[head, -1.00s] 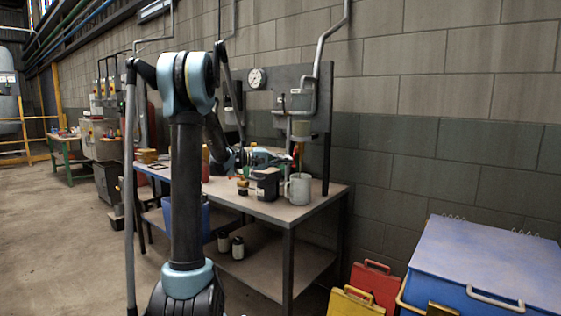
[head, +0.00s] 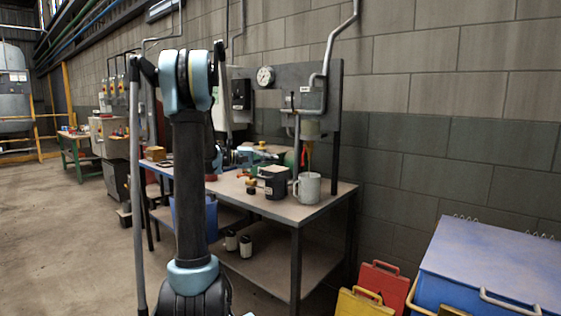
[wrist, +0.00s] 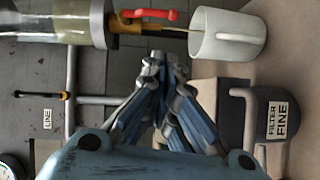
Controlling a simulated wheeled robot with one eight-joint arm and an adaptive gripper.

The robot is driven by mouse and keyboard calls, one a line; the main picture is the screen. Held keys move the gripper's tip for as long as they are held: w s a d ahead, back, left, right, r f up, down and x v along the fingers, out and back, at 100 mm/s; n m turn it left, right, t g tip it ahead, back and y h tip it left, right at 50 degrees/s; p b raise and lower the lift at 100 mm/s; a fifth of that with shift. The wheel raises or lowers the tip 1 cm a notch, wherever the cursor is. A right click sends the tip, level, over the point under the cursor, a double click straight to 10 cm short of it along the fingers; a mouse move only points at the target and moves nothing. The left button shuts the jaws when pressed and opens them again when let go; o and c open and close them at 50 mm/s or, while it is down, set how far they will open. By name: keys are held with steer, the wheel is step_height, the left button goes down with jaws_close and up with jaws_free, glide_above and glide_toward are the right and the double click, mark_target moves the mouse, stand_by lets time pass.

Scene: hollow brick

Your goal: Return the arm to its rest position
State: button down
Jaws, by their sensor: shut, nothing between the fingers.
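My arm (head: 189,150) stands upright in the left middle of the head view. Its forearm reaches behind the upright link toward the bench. My gripper (wrist: 162,62) is shut and empty in the wrist view, with its blue-and-grey fingers meeting at the tips. In the head view it is small and partly hidden by my arm. In the wrist view, a whitish mug (wrist: 238,35) is to the right of the fingertips, and a dark mug labelled FILTER FINE (wrist: 262,125) is lower right. Both also show on the bench in the head view, the whitish mug (head: 309,189) right of the dark one (head: 272,183).
The workbench (head: 300,213) carries small jars and a valve panel (head: 312,90). A blue chest (head: 495,265) and coloured cases stand at right. Open floor (head: 70,240) is at left.

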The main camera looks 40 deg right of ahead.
steer(key=shift+v, duration=1.7)
steer(key=shift+f, duration=0.15)
steer(key=s+a+f+n+t+y, duration=0.2)
steer(key=s+a+f+y, duration=0.3)
steer(key=a, duration=1)
steer(key=s+a+f+n+t+y, duration=0.2)
steer(key=s+a+f+y, duration=0.3)
steer(key=s+a+f, duration=0.6)
steer(key=s+a+f+n+t+y, duration=0.1)
steer(key=s+a+f+t+y, duration=0.3)
steer(key=a, duration=1.6)
steer(key=s+f+y, duration=0.1)
steer(key=s+f, duration=0.3)
steer(key=shift+s+a+f+n+y, duration=0.3)
steer(key=shift+s+a+n+y, duration=0.05)
steer(key=shift+s+n+y, duration=0.05)
steer(key=shift+d, duration=0.15)
